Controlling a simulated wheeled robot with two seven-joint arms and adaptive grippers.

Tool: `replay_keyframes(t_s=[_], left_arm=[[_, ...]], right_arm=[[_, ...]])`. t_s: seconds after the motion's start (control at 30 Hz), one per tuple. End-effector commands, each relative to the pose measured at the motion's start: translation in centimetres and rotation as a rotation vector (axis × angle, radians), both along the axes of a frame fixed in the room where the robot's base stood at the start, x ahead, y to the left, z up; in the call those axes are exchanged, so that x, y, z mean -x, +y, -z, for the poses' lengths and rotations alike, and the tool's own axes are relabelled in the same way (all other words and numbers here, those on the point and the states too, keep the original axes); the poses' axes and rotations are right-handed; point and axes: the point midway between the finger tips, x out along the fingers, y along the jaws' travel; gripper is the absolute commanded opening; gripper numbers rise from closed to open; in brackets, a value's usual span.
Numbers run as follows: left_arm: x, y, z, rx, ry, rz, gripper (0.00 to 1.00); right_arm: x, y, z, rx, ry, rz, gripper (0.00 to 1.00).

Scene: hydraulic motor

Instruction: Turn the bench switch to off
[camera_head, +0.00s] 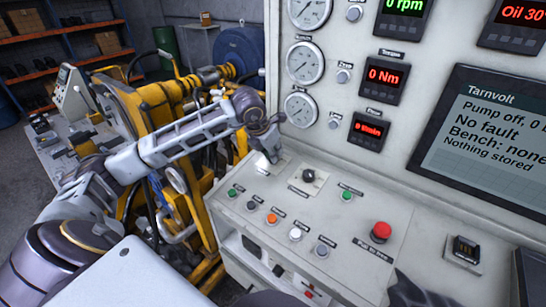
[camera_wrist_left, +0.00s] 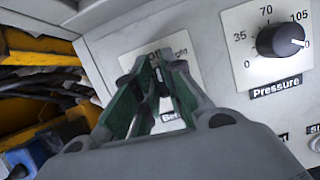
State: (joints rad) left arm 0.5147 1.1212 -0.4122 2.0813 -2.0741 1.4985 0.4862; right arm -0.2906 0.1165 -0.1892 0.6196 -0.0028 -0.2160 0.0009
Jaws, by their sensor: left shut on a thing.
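The bench switch sits on a pale plate (camera_wrist_left: 185,47) on the white console; its label, partly covered, starts with "Be". My left gripper (camera_wrist_left: 158,92) reaches down onto this plate, its green-lined fingers shut around the switch. The fingers hide most of the switch, so I cannot read its position. In the head view, the left gripper (camera_head: 264,146) is at the console's back left, beside the black pressure knob (camera_head: 308,175). A dark piece at the bottom right (camera_head: 408,290) looks like my right gripper; its fingers cannot be made out.
A red mushroom button (camera_head: 381,232) and several small buttons, one orange (camera_head: 272,218), lie on the console in front. Gauges (camera_head: 304,62) line the upright panel. The screen (camera_head: 490,140) reads "No fault", "Bench: none". A yellow machine frame (camera_head: 140,130) stands left.

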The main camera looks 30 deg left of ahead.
Motion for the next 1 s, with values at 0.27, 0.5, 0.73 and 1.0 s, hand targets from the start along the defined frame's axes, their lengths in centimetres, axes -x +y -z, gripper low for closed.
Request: replay_keyframes(t_s=[0.27, 0.5, 0.73, 1.0], left_arm=[[0.3, -0.2, 0.7, 0.012, 0.017, -0.064, 0.00], [0.3, -0.2, 0.7, 0.015, 0.018, -0.075, 0.00], [0.3, -0.2, 0.7, 0.014, 0.019, -0.074, 0.13], [0.3, -0.2, 0.6, 0.014, 0.017, -0.074, 0.33]], right_arm=[[-1.3, -0.6, 0.6, 0.006, -0.015, -0.003, 0.40], [-1.3, -0.5, 0.7, 0.005, -0.014, -0.003, 0.40], [-0.3, -0.1, 0.7, 0.001, -0.004, -0.002, 0.40], [0.6, 0.6, 0.8, -0.006, 0.007, 0.000, 0.40]])
